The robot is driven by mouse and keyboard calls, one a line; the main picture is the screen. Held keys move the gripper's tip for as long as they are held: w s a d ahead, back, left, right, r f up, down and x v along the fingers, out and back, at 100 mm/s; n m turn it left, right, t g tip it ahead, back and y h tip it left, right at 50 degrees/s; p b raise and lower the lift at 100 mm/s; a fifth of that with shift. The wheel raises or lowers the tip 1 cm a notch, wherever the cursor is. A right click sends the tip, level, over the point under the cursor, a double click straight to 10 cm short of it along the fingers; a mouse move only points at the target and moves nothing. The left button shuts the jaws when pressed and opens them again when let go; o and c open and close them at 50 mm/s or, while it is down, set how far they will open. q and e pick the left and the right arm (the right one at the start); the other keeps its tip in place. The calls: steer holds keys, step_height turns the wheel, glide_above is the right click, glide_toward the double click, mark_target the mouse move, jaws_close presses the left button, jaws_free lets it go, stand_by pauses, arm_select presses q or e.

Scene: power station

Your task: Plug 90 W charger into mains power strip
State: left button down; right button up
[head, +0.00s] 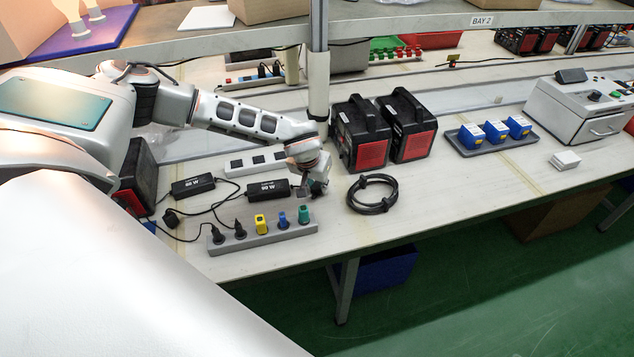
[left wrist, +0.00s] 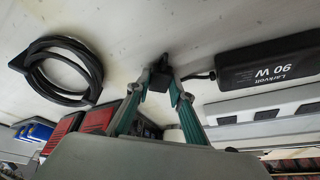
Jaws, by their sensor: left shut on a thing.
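The 90 W charger (head: 268,190) is a black brick lying on the bench; it also shows in the left wrist view (left wrist: 268,62), with its label and a short length of cable. My left gripper (head: 313,192) is just right of it, low over the bench. In the left wrist view its green fingers (left wrist: 160,84) are shut on a small black plug (left wrist: 158,80). A white strip with dark sockets (head: 235,165) lies behind the charger. A grey strip (head: 290,235) at the front edge holds black, yellow, blue and teal plugs. My right gripper is out of view.
A second black charger (head: 193,186) with loose cables lies to the left. A coiled black cable (head: 372,195) and two black-red battery packs (head: 362,135) are to the right of the gripper. A metal post (head: 318,80) stands behind it. Bare bench lies right of the coil.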

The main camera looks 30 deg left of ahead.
arm_select(q)
steer(key=c, duration=1.7)
jaws_free()
steer(key=shift+r, duration=0.1)
